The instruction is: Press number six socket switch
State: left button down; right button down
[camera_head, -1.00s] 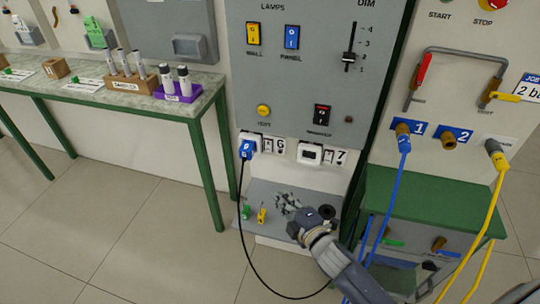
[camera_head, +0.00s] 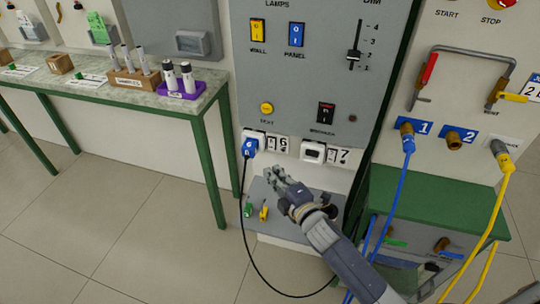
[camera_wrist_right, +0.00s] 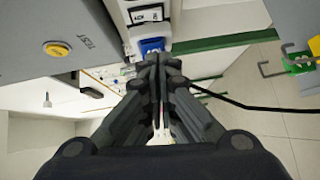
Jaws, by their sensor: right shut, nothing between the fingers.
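The number six socket (camera_head: 254,137) is on the lower part of the grey panel, left of its "6" label (camera_head: 278,143). A blue plug (camera_head: 249,147) with a black cable is in it. The socket also shows at the top of the right wrist view (camera_wrist_right: 146,14), with the blue plug (camera_wrist_right: 152,45) below it. The socket's switch is too small to make out. My right gripper (camera_head: 276,174) is shut and empty, below and a little right of the plug, apart from it in the head view. Its fingertips (camera_wrist_right: 157,60) point toward the plug in the wrist view. My left gripper is out of view.
The number seven socket (camera_head: 312,152) is to the right. The black cable (camera_head: 243,220) hangs down and loops along the floor. A yellow test button (camera_head: 266,108) is above. A green cabinet (camera_head: 440,210) stands at right.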

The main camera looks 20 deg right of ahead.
aim_at(271, 144)
jog(key=w, duration=0.7)
jog(key=shift+w+d+f+p, duration=0.2)
jog(key=shift+d+f+p, duration=0.05)
jog(key=shift+f+p, duration=0.1)
jog(key=shift+w+d+f, duration=0.1)
jog(key=shift+w+d, duration=0.25)
jog(key=shift+w, duration=0.1)
